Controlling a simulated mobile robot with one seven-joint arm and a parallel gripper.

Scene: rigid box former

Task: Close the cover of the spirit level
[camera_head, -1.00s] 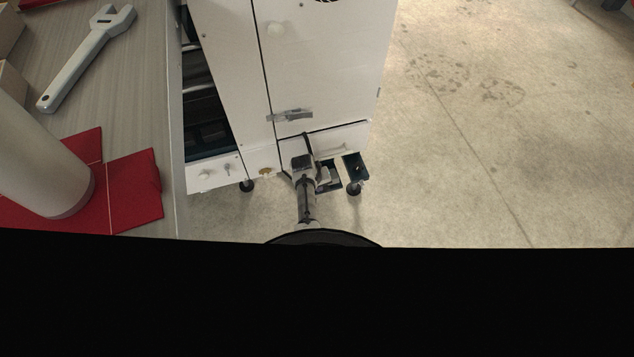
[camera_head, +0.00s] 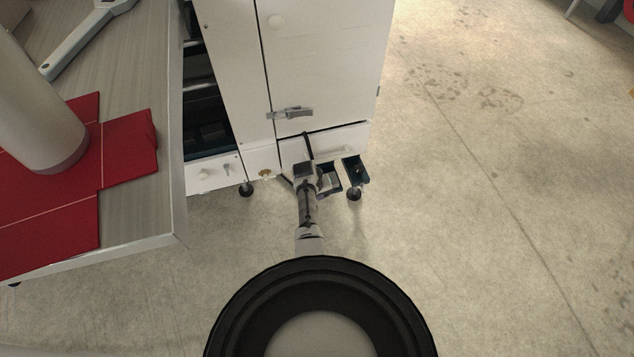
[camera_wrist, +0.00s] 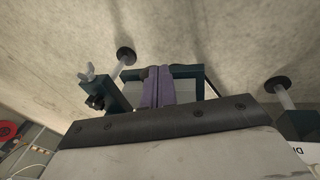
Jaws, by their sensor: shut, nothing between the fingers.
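I cannot clearly make out the spirit level or its cover. A small brass-coloured round part (camera_head: 265,173) sits low on the front of the white machine (camera_head: 320,62), but it is too small to identify. My gripper (camera_wrist: 158,72) shows as two purple fingers pressed together, with nothing held between them. They lie close over a dark teal bracket (camera_wrist: 188,72); I cannot tell whether they touch it. In the head view, my arm reaches down in front of the machine's lower edge and hides part of it.
Dark brackets (camera_head: 355,168) with black levelling feet (camera_head: 354,194) stick out low on the machine. A wing nut (camera_wrist: 87,74) stands left of my fingers. A grey table (camera_head: 150,212) with red mats (camera_head: 128,157) is at left. Floor (camera_head: 480,230) is clear at right.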

